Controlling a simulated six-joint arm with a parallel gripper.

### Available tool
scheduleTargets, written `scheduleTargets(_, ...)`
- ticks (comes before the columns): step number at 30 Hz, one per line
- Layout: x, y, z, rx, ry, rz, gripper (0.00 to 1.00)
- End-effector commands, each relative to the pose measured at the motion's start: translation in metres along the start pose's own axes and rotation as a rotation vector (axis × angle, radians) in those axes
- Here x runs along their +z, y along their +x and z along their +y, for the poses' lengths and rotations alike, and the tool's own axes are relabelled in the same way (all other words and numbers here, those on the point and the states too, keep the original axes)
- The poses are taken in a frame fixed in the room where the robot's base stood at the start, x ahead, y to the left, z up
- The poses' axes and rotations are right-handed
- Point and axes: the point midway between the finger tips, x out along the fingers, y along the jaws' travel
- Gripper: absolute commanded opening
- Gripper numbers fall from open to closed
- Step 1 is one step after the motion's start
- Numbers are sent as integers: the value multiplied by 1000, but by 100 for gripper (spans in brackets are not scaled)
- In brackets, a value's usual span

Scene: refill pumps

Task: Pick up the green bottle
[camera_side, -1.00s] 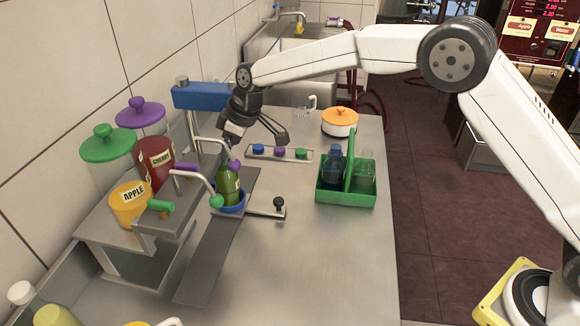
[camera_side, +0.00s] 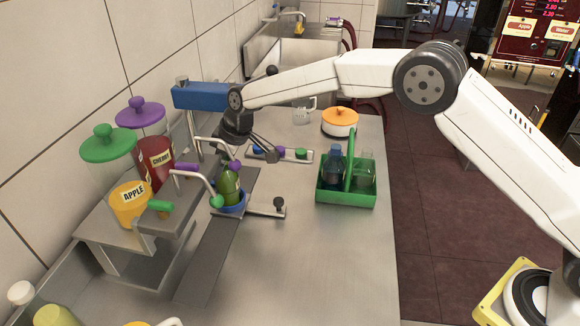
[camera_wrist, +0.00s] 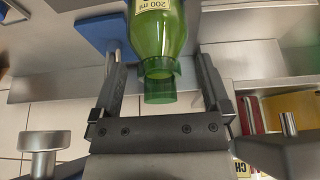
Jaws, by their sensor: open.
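My gripper (camera_wrist: 163,80) is open, one finger on each side of the bottle, with gaps visible on both sides. In the side view my gripper (camera_side: 258,158) is just behind the bottle at about its upper height, partly hidden by the taps.
The purple-tipped tap (camera_side: 234,167) and green-tipped tap (camera_side: 216,201) are close around the bottle. Red and yellow juice containers are left.

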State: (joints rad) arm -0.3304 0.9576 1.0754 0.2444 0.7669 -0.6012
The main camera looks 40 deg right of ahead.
Motion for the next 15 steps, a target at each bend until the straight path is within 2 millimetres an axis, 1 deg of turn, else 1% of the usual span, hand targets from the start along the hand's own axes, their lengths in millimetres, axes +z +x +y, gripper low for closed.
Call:
scheduleTargets(3,0,0,0,0,0,0,98)
scheduleTargets(4,0,0,0,0,0,0,91)
scheduleTargets(5,0,0,0,0,0,0,82)
scheduleTargets(6,0,0,0,0,0,0,69)
scheduleTargets(8,0,0,0,0,0,0,50)
scheduleTargets(9,0,0,0,0,0,0,37)
scheduleTargets(11,0,0,0,0,0,0,18)
scheduleTargets(12,0,0,0,0,0,-1,5)
scheduleTargets(13,0,0,0,0,0,-1,0)
scheduleTargets(15,1,0,0,-1,0,-2,0)
